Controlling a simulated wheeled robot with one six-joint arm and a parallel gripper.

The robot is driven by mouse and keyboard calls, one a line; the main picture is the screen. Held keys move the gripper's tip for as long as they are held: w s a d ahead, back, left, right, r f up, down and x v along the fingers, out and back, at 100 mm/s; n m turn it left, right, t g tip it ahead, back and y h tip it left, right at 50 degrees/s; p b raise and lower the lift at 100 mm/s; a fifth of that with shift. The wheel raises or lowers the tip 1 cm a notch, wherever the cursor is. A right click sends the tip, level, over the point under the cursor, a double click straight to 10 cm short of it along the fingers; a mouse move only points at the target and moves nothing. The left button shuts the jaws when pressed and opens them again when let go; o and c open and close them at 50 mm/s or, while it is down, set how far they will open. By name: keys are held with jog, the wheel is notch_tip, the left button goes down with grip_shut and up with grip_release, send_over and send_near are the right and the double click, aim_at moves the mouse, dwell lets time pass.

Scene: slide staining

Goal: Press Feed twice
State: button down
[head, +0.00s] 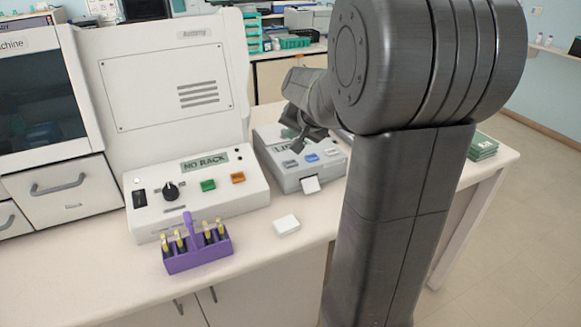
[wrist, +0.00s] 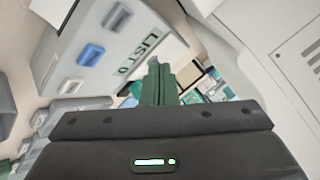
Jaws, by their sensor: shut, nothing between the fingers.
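A light grey label printer (head: 282,178) stands on the counter, with a dark-on-green display (wrist: 138,52) reading "LIST 0" in the wrist view. Its sloped top has a row of three buttons: a blue button (head: 312,158) in the middle, also in the wrist view (wrist: 90,55), and a grey button on each side (head: 290,164). I cannot read which one is Feed. My gripper (wrist: 157,88) is shut and empty. In the head view it hangs over the printer's back part, near the display and partly covering it, apart from the buttons.
A white slip (head: 311,185) sticks out of the printer's front. A small white block (head: 286,225) lies between. My arm hides the counter's right part.

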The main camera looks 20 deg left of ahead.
aim_at(292, 164)
jog(key=shift+f+b, duration=2.1)
jog(key=shift+f, duration=1)
jog(key=shift+f+b, duration=0.4)
jog(key=shift+b, duration=0.1)
jog(key=shift+f+b, duration=0.3)
jog(key=shift+f, duration=0.05)
jog(key=shift+r, duration=0.15)
jog(key=shift+r+p, duration=0.55)
jog(key=shift+r, duration=0.1)
jog(key=shift+r+p, duration=1.9)
jog(key=shift+r, duration=0.6)
